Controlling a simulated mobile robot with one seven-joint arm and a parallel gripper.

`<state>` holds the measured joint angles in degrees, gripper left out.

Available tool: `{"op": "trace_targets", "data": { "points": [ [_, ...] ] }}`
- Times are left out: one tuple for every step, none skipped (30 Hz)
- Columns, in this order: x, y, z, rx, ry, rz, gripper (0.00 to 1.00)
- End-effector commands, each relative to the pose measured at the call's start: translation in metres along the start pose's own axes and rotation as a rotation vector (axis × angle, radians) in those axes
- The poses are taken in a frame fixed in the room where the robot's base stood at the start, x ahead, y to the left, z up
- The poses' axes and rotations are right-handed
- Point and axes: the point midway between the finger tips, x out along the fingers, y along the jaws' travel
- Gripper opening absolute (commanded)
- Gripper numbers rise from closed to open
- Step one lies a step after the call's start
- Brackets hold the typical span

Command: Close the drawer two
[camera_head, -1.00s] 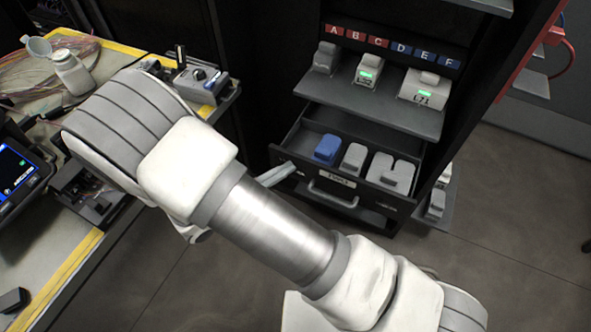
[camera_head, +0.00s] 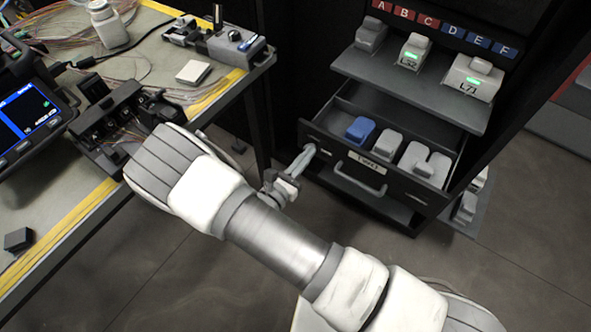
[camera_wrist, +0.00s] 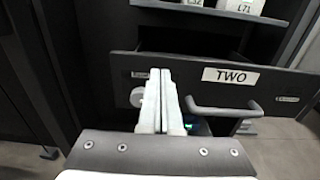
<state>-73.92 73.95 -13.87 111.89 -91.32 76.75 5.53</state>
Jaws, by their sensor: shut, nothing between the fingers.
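Drawer two (camera_head: 336,150) stands pulled out from the dark cabinet in the head view. Its front carries a label reading TWO (camera_wrist: 230,76) and a bar handle (camera_head: 360,184). Inside lie a blue block (camera_head: 360,130) and several grey-white ones. My gripper (camera_head: 310,149) is shut and empty at the left end of the drawer front. In the wrist view, my gripper's fingertips (camera_wrist: 160,72) overlap the front, left of the label and handle. I cannot tell whether they touch it.
A shelf (camera_head: 400,85) above the drawer holds several grey devices under letter tags A to F. A lower shelf (camera_head: 385,203) shows beneath the drawer. The workbench (camera_head: 60,235) on the left carries a screen device, cables and a white bottle (camera_head: 108,25). Open floor lies in front of the cabinet.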

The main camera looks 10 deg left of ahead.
Motion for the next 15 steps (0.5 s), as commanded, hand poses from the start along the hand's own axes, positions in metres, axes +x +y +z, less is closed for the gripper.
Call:
{"op": "trace_targets", "data": {
  "points": [
    [0.011,-0.001,-0.002,0.001,-0.002,-0.003,0.0],
    [0.017,-0.001,-0.002,0.001,-0.002,-0.003,0.0],
    [0.024,-0.001,-0.002,0.001,-0.001,-0.002,0.0],
    [0.029,-0.001,-0.002,0.001,-0.001,-0.003,0.0],
    [0.033,-0.001,-0.002,0.001,-0.001,-0.003,0.0],
    [0.038,0.0,-0.001,0.001,-0.001,-0.002,0.0],
    [0.041,0.0,-0.001,0.001,-0.001,-0.001,0.0],
    [0.044,0.0,-0.001,0.001,-0.001,-0.002,0.0],
    [0.048,0.0,-0.001,0.001,0.0,-0.002,0.0],
    [0.05,0.0,-0.001,0.001,0.0,-0.002,0.0],
    [0.051,0.0,-0.001,0.001,0.0,-0.001,0.0],
    [0.053,0.0,0.0,0.001,0.0,0.0,0.0],
    [0.053,0.0,0.0,0.0,0.0,0.0,0.0],
    [0.054,0.0,0.0,0.0,0.0,0.0,0.0],
    [0.054,0.0,0.0,0.0,0.0,0.0,0.0]
  ]
}}
